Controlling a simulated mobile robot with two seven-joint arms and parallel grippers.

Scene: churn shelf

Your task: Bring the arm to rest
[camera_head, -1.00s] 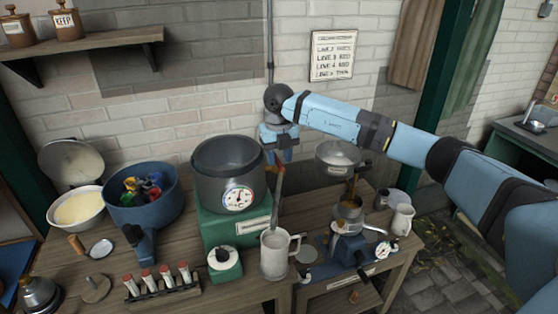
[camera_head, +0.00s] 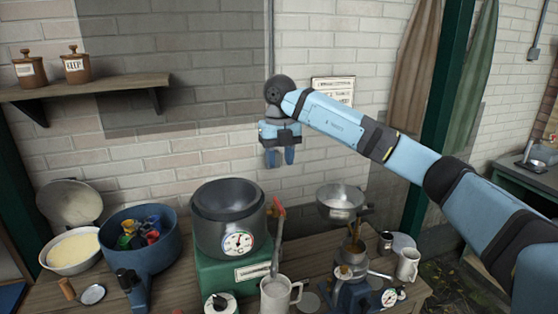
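My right arm reaches in from the right edge of the view. Its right gripper (camera_head: 280,157) points down in the air, in front of the brick wall and above the back of the bench. The two blue fingertips are close together with at most a thin gap; nothing shows between them, and I cannot tell whether they are fully shut. It is above and to the right of a dark pot (camera_head: 229,225) and clear of it. My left gripper is not in view.
The bench holds a blue pan (camera_head: 140,240) with colourful pieces, a cream-filled bowl (camera_head: 73,250), a mug (camera_head: 276,296) and a metal bowl (camera_head: 340,203) on a grinder-like device. A shelf (camera_head: 90,88) with two jars is at upper left. Air around the gripper is free.

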